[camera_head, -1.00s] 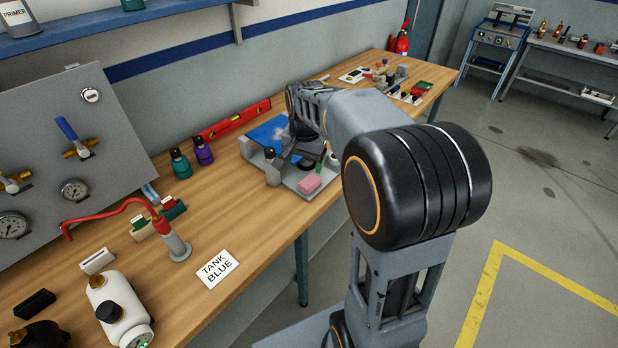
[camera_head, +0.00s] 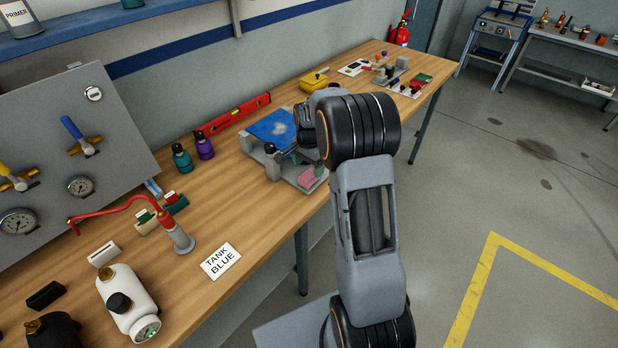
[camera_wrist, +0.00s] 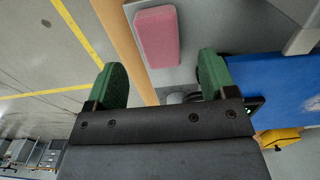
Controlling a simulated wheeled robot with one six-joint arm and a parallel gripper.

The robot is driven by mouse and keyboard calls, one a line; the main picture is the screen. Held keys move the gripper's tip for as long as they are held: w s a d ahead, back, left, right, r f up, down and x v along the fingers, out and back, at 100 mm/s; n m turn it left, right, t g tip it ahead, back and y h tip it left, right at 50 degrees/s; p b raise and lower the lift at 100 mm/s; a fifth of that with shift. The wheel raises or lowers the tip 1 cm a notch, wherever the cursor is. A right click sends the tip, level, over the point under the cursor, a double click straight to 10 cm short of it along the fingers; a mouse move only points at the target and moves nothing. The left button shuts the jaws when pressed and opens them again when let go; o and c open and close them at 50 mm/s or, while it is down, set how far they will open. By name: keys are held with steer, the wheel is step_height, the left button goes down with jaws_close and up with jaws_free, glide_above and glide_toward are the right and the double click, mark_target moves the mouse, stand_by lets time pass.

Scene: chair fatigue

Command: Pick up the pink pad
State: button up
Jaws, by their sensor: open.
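The pink pad (camera_head: 307,176) lies on the grey fixture (camera_head: 279,172) at the front edge of the workbench. In the wrist view the pad (camera_wrist: 158,37) is a rounded pink block on a grey surface, ahead of the fingertips and between their lines. My gripper (camera_wrist: 161,80) is open and empty, with a green finger on either side. The pad looks clear of both fingers. In the head view my arm hides most of the gripper, which is over the fixture close to the pad.
A blue sheet (camera_head: 272,127) lies on the fixture's far side. A yellow object (camera_head: 314,81) and a red level (camera_head: 234,115) lie behind it. Teal (camera_head: 182,158) and purple (camera_head: 204,146) bottles stand to the left. The wooden bench (camera_head: 215,205) has bare room left of the fixture.

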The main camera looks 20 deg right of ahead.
mark_target(309, 175)
steer(key=shift+f+p, duration=0.85)
steer(key=shift+f, duration=1.8)
steer(key=shift+c, duration=0.4)
steer(key=c, duration=0.9)
